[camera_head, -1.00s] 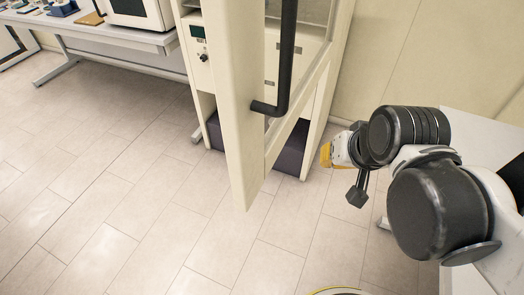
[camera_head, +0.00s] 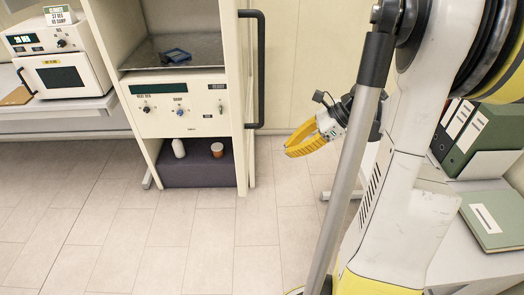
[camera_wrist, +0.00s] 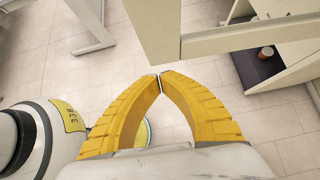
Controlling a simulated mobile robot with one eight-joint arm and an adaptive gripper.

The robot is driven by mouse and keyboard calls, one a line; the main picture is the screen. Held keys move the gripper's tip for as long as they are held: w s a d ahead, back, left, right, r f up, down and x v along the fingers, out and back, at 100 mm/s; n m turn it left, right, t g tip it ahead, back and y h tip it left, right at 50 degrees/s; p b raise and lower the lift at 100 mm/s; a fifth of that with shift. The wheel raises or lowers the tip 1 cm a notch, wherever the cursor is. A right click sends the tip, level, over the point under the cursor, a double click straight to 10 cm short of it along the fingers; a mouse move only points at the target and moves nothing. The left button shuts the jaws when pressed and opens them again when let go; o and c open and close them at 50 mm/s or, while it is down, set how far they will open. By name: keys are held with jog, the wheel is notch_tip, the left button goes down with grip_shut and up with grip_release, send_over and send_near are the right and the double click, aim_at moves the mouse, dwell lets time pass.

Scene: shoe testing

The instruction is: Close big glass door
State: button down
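The tall cream cabinet (camera_head: 150,165) has an open front, with its shelf inside exposed. The big door (camera_head: 238,90) stands open at the cabinet's right side and shows nearly edge-on. Its long black handle (camera_head: 261,70) is on the right face. In the wrist view the cream door edge (camera_wrist: 152,30) is above my fingers. My gripper (camera_head: 288,152) has yellow fingers and is right of and below the handle, apart from it. The door's glass is hard to make out.
A white bottle (camera_head: 179,148) and a brown cup (camera_head: 217,150) stand on the dark lower block. A bench (camera_head: 70,108) is at left. Green binders (camera_head: 468,140) are at right. The floor in front is clear.

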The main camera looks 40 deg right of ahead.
jog(key=w+a+r+b+x, duration=0.1)
jog(key=r+x, duration=0.1)
jog(key=x, duration=0.9)
jog(key=shift+w+a+f+b, duration=0.25)
jog(key=shift+w+a+b, duration=0.15)
jog(key=shift+a, duration=0.15)
jog(key=shift+s, duration=0.1)
